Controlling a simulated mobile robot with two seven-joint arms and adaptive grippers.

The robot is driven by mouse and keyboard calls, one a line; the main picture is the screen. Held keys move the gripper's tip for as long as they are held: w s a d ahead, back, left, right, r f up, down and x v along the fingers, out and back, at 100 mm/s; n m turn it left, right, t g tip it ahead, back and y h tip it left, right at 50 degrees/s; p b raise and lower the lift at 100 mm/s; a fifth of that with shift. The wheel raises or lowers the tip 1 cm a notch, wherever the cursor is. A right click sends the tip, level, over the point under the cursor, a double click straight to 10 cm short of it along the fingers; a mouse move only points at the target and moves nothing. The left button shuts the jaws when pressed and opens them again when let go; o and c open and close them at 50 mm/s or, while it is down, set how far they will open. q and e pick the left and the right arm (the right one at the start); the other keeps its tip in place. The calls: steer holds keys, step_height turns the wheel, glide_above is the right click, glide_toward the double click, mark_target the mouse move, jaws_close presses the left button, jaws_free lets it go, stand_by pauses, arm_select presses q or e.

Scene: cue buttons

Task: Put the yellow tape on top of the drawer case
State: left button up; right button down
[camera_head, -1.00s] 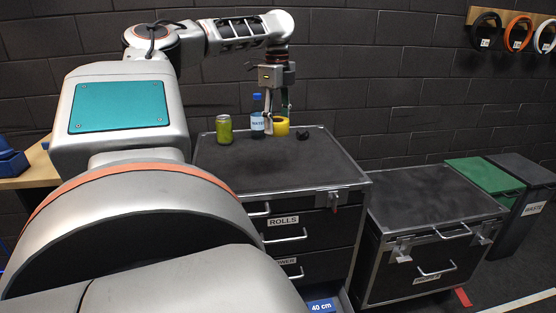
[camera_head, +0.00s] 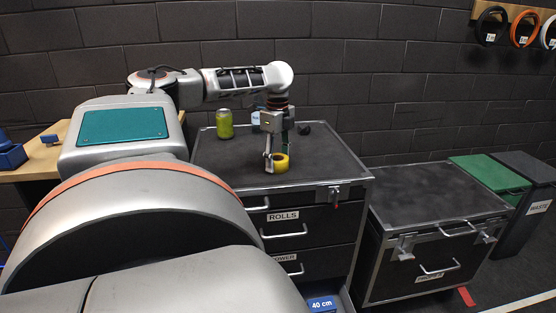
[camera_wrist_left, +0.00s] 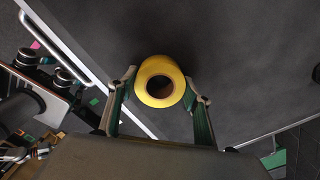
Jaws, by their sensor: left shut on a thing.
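The yellow tape (camera_head: 281,162) is a round roll with a central hole. It is over the black top of the drawer case (camera_head: 225,165), toward the front; I cannot tell whether it touches the top. My left gripper (camera_head: 275,157) points down and is shut on the tape. In the left wrist view the tape (camera_wrist_left: 160,75) sits between the two fingertips of my left gripper (camera_wrist_left: 160,87), its hole facing the camera. The case has a drawer labelled ROLLS. My right gripper is not in view.
A green can (camera_head: 224,124), a partly hidden blue-capped bottle (camera_head: 256,119) and a small black object (camera_head: 304,129) stand at the back of the case top. A lower black case (camera_head: 430,195) is to the right, beside green and dark bins. The right part of the top is clear.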

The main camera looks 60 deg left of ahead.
arm_select(q)
steer(key=shift+r, duration=0.15)
steer(key=shift+f, duration=0.2)
steer(key=o, duration=1.1)
step_height(320, 180, up, 12)
steer(key=shift+r+p, duration=0.15)
steer(key=shift+p, duration=0.45)
